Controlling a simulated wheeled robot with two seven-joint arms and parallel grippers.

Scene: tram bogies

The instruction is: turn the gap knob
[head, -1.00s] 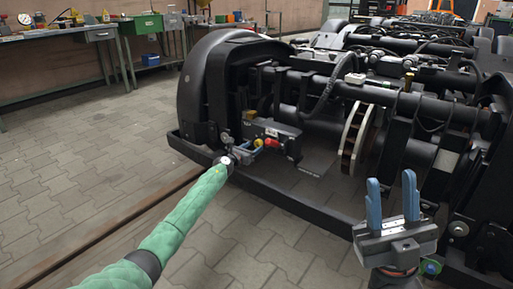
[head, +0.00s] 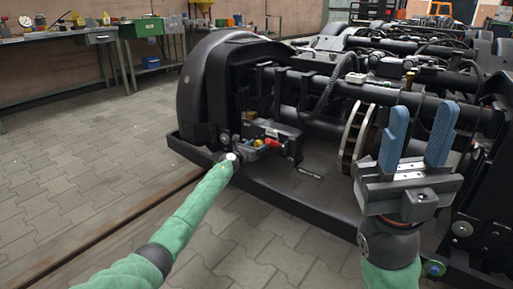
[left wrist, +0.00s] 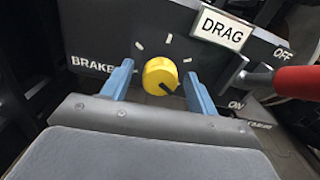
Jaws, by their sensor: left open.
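The gap knob, a round yellow knob (left wrist: 160,76) with a black pointer mark towards its lower right, sits on a dark panel (left wrist: 100,25) with white tick marks around it. My left gripper (left wrist: 155,73) is open, with one blue finger on each side of the knob; whether either touches it I cannot tell. In the head view my left gripper (head: 256,147) is small and at the bogie's near left corner, mostly hidding the knob. My right gripper (head: 421,112) is open and empty, fingers upward, in front of the bogie.
A red lever (left wrist: 298,81) stands right of the knob, between OFF and ON labels; it also shows in the head view (head: 272,142). A white DRAG plate (left wrist: 222,28) is above it. The black bogie frame (head: 320,85) fills the right; workbenches (head: 85,34) line the wall.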

